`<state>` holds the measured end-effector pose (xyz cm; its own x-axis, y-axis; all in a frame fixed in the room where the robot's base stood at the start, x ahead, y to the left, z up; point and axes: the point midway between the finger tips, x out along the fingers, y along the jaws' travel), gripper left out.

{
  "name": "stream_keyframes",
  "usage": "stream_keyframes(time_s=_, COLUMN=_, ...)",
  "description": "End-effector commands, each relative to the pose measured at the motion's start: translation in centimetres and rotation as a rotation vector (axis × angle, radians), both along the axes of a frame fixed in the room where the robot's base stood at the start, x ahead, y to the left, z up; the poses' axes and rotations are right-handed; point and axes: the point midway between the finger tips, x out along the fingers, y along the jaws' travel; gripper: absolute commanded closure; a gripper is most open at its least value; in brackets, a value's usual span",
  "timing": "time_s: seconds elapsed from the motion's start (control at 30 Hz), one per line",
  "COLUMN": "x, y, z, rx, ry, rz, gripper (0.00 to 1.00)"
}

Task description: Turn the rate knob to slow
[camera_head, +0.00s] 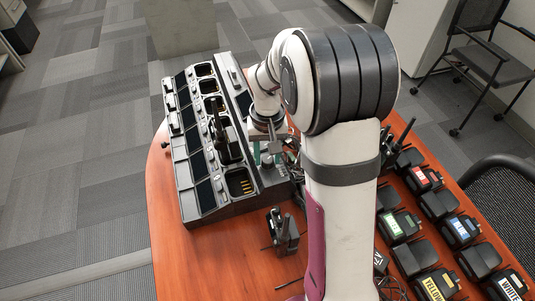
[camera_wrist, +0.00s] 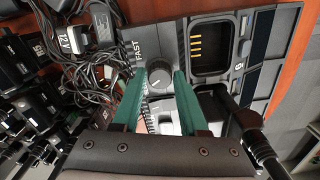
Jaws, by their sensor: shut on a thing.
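The rate knob (camera_wrist: 158,77) is a round grey dial with a light pointer line, on a grey panel (camera_wrist: 162,36) at the end of the charger. The word FAST is printed beside it, on its upper left in the wrist view. A scale of marks runs below it, partly hidden by my fingers. I cannot read a slow label. My gripper (camera_wrist: 160,80) has its green fingers on both sides of the knob, shut on it. In the head view my gripper (camera_head: 264,155) is at the charger's right side, and the arm hides much of the knob.
The multi-bay charger (camera_head: 190,203) stands on the wooden table (camera_head: 170,262), with an empty bay (camera_wrist: 210,50) beside the knob. A handheld radio (camera_head: 284,232) stands in front. Black cables (camera_wrist: 95,82) lie close to the panel. Several labelled radios (camera_head: 397,225) fill the right side.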

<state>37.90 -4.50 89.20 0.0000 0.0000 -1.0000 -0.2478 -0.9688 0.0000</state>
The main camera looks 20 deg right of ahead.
Motion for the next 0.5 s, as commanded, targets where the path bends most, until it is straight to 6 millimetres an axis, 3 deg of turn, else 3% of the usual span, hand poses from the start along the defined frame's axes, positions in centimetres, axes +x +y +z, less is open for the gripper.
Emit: stream_keyframes(time_s=0.5, x=-0.03, y=0.03, z=0.04, rx=0.001, ry=0.001, rz=0.241, gripper=1.0)
